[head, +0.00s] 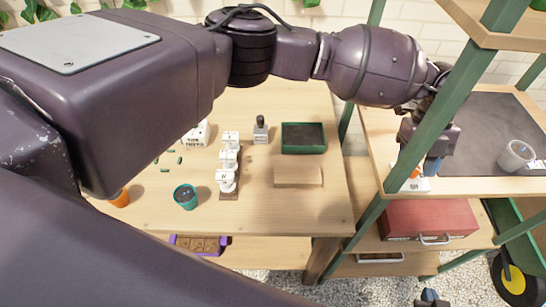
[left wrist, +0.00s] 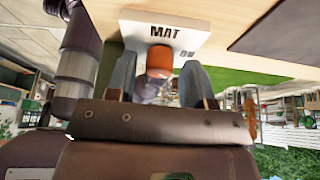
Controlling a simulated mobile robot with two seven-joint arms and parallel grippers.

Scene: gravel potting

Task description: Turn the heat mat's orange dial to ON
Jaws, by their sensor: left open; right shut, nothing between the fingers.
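The white control box (head: 418,186) of the heat mat sits at the front left edge of the shelf, beside the dark mat (head: 482,122). In the left wrist view the box (left wrist: 200,32) reads "MAT", with "ON" partly visible beside the orange dial (left wrist: 160,60). My left gripper (left wrist: 160,82) is open, its fingers on either side of the dial; I cannot tell whether they touch it. In the head view my left gripper (head: 430,168) largely hides the dial. My right gripper (head: 430,300) is shut and empty at the bottom edge.
A green shelf post (head: 440,110) runs close to my left gripper. A red toolbox (head: 428,219) is on the shelf below. The left table holds a green tray (head: 303,138), white labelled pieces (head: 228,160) and a teal pot (head: 185,196).

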